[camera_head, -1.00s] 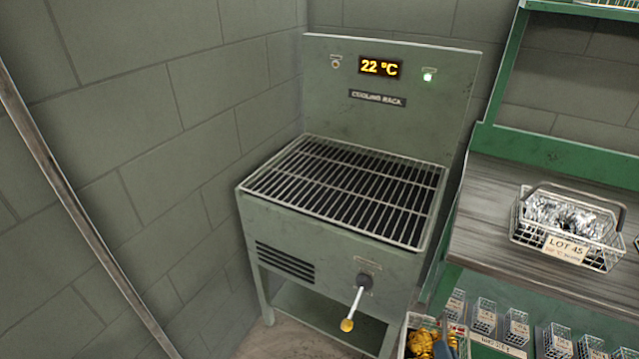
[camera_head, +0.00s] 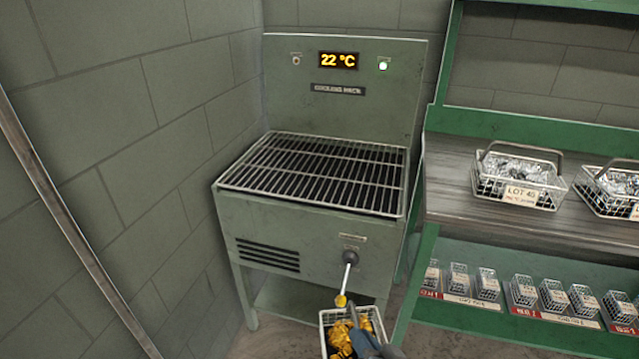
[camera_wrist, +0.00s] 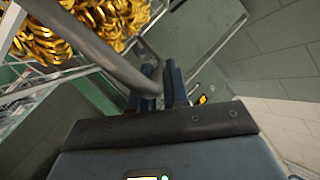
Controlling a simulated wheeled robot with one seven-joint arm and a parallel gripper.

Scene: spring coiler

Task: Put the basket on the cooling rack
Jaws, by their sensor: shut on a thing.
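The cooling rack (camera_head: 320,172) stands in the corner, a grey-green cabinet with an empty wire grate on top. Its display reads 22 °C and a green lamp is lit. A white wire basket (camera_head: 326,322) of gold-coloured coils shows at the bottom edge in the head view, in front of and below the grate. My gripper (camera_wrist: 163,92) is shut on the basket's grey handle in the wrist view, with the gold coils (camera_wrist: 70,25) beyond. In the head view my gripper (camera_head: 366,338) partly covers the basket, whose lower part is cut off.
A lever (camera_head: 346,280) with a yellow knob juts from the rack's front, close to the basket. To the right, a green shelf (camera_head: 520,122) holds baskets of silvery parts, one labelled LOT 45 (camera_head: 520,182), and several small wire baskets below. Walls close in behind and left.

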